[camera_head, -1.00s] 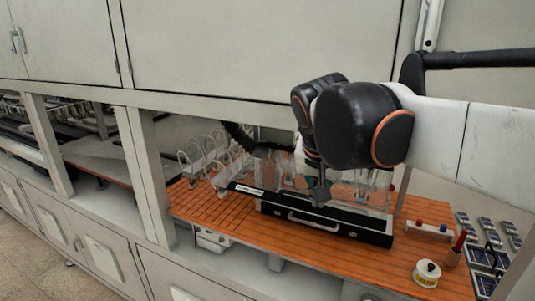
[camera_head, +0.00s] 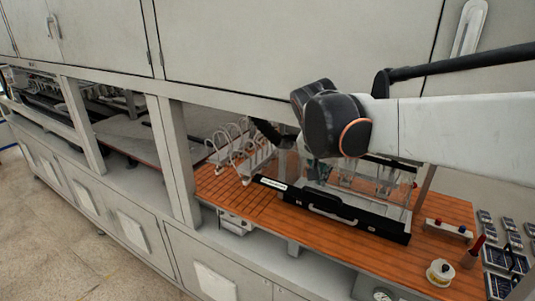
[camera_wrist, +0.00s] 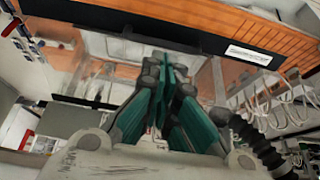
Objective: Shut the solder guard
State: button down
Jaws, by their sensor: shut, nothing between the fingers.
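The solder guard is a clear-walled cover (camera_head: 398,199) on the wooden bench. A black front bar (camera_head: 378,228) with a pale handle (camera_head: 330,209) and a white label (camera_head: 272,183) runs along its near side. I cannot tell whether the guard is fully down. In the wrist view the black bar (camera_wrist: 185,38) and label (camera_wrist: 248,54) lie beyond my fingers. My gripper (camera_wrist: 167,68) is shut and empty, its green-sided fingers together over the guard area. I cannot tell whether they touch it. In the head view my arm hides the fingers.
White looped cables (camera_head: 240,150) stand left of the guard. A red-and-blue button strip (camera_head: 449,229), a white-yellow spool (camera_head: 440,272), a red-tipped tool (camera_head: 475,250) and small blue panels (camera_head: 506,259) lie right. Cabinets (camera_head: 290,45) overhang the bench. Bare wood (camera_head: 225,190) shows at left.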

aim_at(322, 194)
jog(key=x, duration=0.5)
jog(key=shift+p, duration=0.3)
jog(key=shift+f, duration=0.1)
